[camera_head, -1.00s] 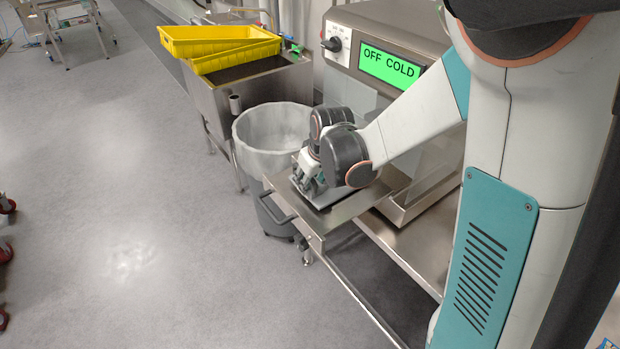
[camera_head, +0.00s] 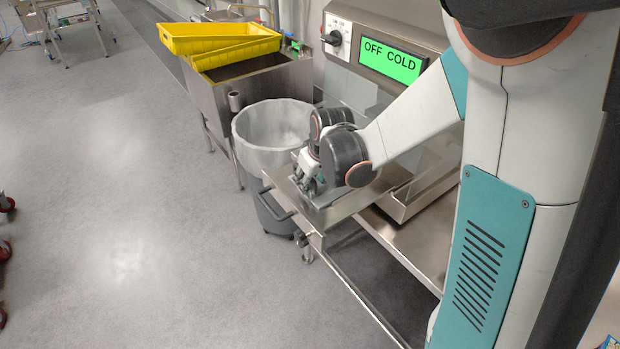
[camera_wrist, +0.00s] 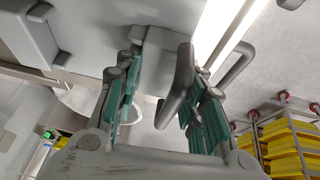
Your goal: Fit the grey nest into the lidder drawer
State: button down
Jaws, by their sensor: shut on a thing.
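The lidder drawer (camera_head: 313,226) is a shallow steel tray pulled out from the front of the lidder (camera_head: 405,25), with a dark bar handle (camera_head: 277,203) at its outer end. The grey nest (camera_head: 346,193) is a flat grey plate at the drawer's top, partly hidden by my wrist. My gripper (camera_head: 308,187) points down over the drawer's outer part. In the wrist view my gripper (camera_wrist: 162,88) has its teal-padded fingers closed around a grey grip part of the nest (camera_wrist: 110,22). The drawer handle (camera_wrist: 237,66) lies just right of the fingers. I cannot tell whether the nest is fully seated.
A grey bin with a pale liner (camera_head: 272,127) stands close behind the drawer. A steel sink (camera_head: 255,95) with yellow trays (camera_head: 220,40) is beyond it. Yellow crates (camera_wrist: 290,150) show in the wrist view.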

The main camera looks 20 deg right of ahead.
jog(key=c, duration=1)
grip_release()
jog(key=shift+o, duration=0.2)
jog(key=shift+r, duration=0.1)
jog(key=v, duration=1.2)
jog(key=shift+s, duration=0.1)
